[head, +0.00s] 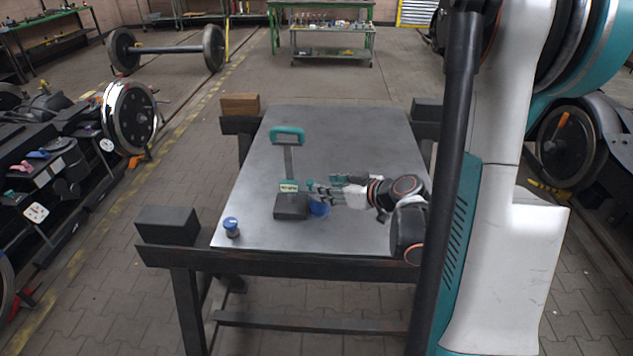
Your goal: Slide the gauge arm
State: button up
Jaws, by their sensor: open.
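A gauge stands on the grey metal table. It has a dark block base (291,206), a grey upright bar (288,160) and a teal handle-shaped piece (287,135) at the top end. A small teal and pale labelled piece (288,187) sits low on the bar, just above the base. I cannot tell for sure which piece is the gauge arm. My gripper (322,189) is open, just right of the labelled piece, reaching in from the right. A small teal tip (310,184) shows by the fingers. Whether anything touches is too small to tell.
A blue round thing (320,209) is partly hidden below my gripper. A blue-topped knob (231,226) stands at the table's front left. The table top (350,130) is clear at the back. Dark blocks (167,224) and a wooden block (240,103) sit at its corners.

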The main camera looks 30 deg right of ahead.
aim_at(310, 181)
jog(key=shift+m+t+h, duration=0.3)
jog(key=shift+t, duration=0.2)
jog(key=w+f, duration=0.2)
jog(key=w, duration=0.1)
jog(key=w+f+b, duration=0.1)
jog(key=w+f, duration=0.1)
jog(key=w, duration=0.2)
jog(key=w+d+f+b, duration=0.1)
jog(key=w+f, duration=0.1)
jog(key=w, duration=0.2)
grip_shut()
jog(key=shift+w, duration=0.1)
